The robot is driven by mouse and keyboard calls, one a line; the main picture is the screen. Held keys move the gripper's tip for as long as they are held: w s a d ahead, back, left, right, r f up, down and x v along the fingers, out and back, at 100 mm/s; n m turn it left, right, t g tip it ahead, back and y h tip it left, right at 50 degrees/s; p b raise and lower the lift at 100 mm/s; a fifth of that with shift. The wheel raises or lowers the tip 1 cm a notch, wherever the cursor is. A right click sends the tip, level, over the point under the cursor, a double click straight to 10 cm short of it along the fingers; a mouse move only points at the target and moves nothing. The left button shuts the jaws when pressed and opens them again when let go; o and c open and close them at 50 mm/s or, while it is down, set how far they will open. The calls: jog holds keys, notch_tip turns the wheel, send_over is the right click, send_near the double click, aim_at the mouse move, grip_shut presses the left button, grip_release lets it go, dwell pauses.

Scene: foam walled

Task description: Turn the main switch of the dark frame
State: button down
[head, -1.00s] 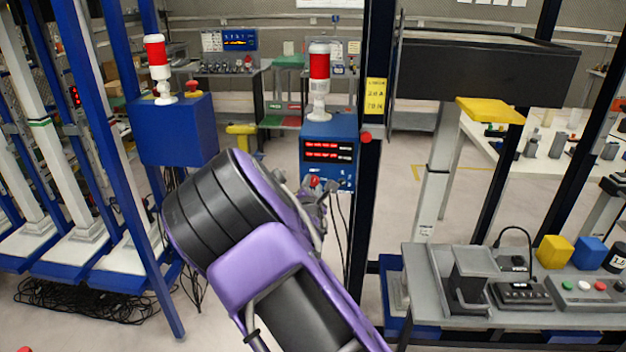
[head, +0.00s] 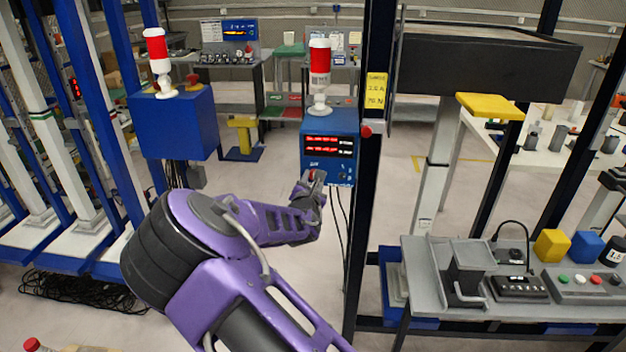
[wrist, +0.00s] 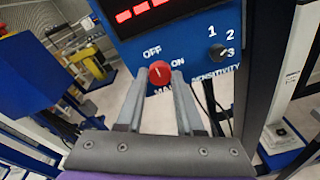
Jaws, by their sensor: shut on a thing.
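The dark frame's upright (head: 370,190) carries a blue control box (head: 330,128) with a red lit display. The red main switch knob (wrist: 160,72) is low on the box face, between the labels OFF and ON in the wrist view. Its pale mark looks turned up and slightly left, but is small. My gripper (wrist: 158,76) has one finger on each side of the knob and is shut on it. In the head view my gripper (head: 314,178) is at the box's lower edge, and my wrist partly hides the knob.
A small sensitivity knob (wrist: 217,51) marked with numbers is right of the main switch. Another blue box (head: 173,125) stands on the blue frame at left. A grey bench (head: 430,290) with devices is at right. Cables hang below the control box.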

jog(key=c, duration=0.5)
grip_release()
jog(key=shift+c, duration=0.2)
jog(key=s+r, duration=0.2)
jog(key=s, duration=1.5)
jog(key=shift+a+p, duration=0.35)
jog(key=shift+p, duration=0.05)
jog(key=shift+r, duration=0.15)
